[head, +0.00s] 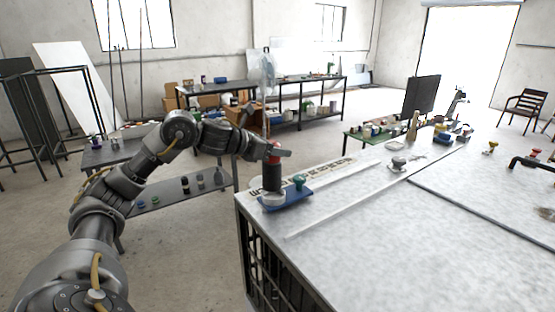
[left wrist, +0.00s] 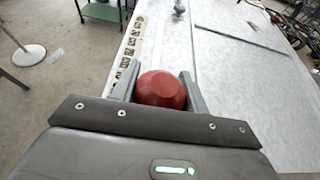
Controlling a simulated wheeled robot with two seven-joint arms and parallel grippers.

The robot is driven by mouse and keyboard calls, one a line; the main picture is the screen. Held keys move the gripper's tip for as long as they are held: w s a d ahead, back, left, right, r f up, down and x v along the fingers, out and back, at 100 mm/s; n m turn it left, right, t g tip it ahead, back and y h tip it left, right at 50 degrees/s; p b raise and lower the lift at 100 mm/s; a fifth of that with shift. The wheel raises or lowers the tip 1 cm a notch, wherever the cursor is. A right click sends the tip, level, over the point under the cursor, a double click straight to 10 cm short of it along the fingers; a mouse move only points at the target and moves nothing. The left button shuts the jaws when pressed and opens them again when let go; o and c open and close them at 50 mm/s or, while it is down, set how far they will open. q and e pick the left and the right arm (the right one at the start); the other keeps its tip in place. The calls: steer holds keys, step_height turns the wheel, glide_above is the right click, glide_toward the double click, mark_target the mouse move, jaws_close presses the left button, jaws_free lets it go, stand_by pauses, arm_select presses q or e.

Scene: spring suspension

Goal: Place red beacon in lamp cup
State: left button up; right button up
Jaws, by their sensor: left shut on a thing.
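The red beacon (head: 274,156) is held in my left gripper (head: 277,151) over the near left corner of the white table. In the left wrist view the red beacon (left wrist: 162,90) is a round red dome between the two fingers of my left gripper (left wrist: 160,82). Directly below it in the head view stands a dark upright cylinder (head: 271,178) with a pale round base on a blue plate (head: 296,199). I cannot tell whether the beacon touches the cylinder, or which part is the lamp cup. My right gripper is not in view.
A green knob (head: 299,181) stands on the blue plate beside the cylinder. A grey knobbed piece (head: 397,163) stands farther along the white table (head: 375,235), and a yellow one (head: 493,145) at the right. The table's front middle is clear.

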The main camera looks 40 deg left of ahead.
mark_target(278, 161)
arm_select(q)
steer(key=shift+w+d+f, duration=0.15)
steer(key=shift+w+d, duration=0.05)
steer(key=shift+w, duration=0.05)
steer(key=shift+d+f, duration=0.2)
steer(key=shift+f, duration=0.1)
steer(key=shift+s+f+p, duration=0.2)
steer(key=shift+f+p, duration=0.4)
steer(key=shift+f, duration=0.15)
steer(key=shift+w+a+f, duration=0.1)
steer(key=shift+f, duration=0.55)
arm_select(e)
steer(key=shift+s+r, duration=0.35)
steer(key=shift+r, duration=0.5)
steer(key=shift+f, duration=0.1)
arm_select(q)
steer(key=o, duration=1.3)
steer(key=shift+f, duration=0.1)
steer(key=shift+o, duration=0.2)
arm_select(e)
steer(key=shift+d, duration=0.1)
